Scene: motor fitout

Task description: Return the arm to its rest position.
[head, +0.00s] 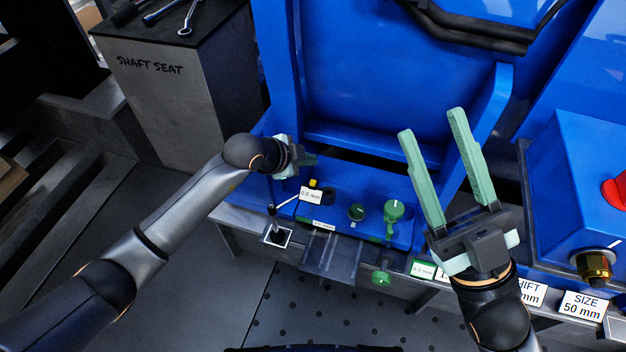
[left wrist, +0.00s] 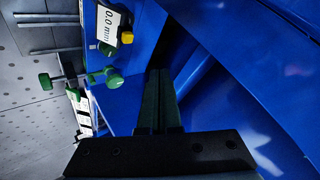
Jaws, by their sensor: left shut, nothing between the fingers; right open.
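My left gripper (head: 308,160) is shut and empty. It is in front of the blue machine (head: 345,100), above the left end of its control panel. In the left wrist view its two green fingers (left wrist: 160,100) lie together with nothing between them. My right gripper (head: 430,125) is open and empty, its green fingers spread and pointing up at the right of the panel. The left forearm reaches in from the lower left.
Below the left gripper are a lever (head: 277,220), a yellow button (head: 313,183) and green knobs (head: 394,211). A grey "SHAFT SEAT" cabinet (head: 160,95) with tools on top stands at upper left. A red button (head: 614,192) and brass knob (head: 595,264) are at right.

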